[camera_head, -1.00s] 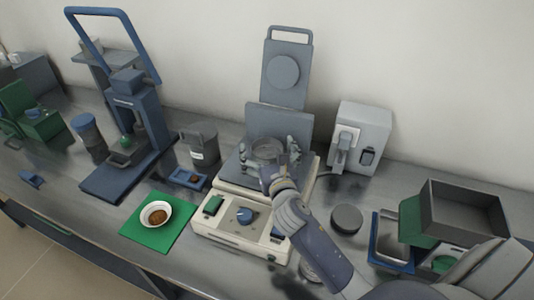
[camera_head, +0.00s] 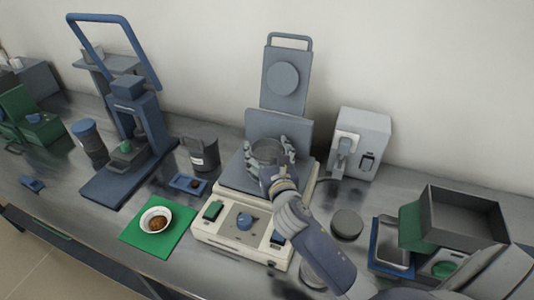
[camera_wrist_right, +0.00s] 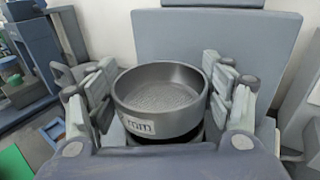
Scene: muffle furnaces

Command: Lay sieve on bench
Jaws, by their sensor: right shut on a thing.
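The sieve (camera_wrist_right: 162,95) is a round grey metal ring with a mesh floor and an "mm" label on its front. In the head view the sieve (camera_head: 267,151) is above the plate of the cream sieve shaker (camera_head: 205,228). My right gripper (camera_head: 269,158) is shut on it, with fingers on both sides; the fingers also show in the right wrist view (camera_wrist_right: 160,100). The sieve looks level and empty. A dark round part shows just under it, and I cannot tell whether they touch. The grey bench (camera_head: 110,217) runs underneath. My left gripper is out of view.
A green mat (camera_head: 180,239) with a white bowl (camera_head: 145,221) lies left of the shaker. A blue press (camera_head: 151,125) and a dark grey canister (camera_head: 203,150) stand further left. A dark round disc (camera_head: 347,224) and an open grey box (camera_head: 465,210) are at the right.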

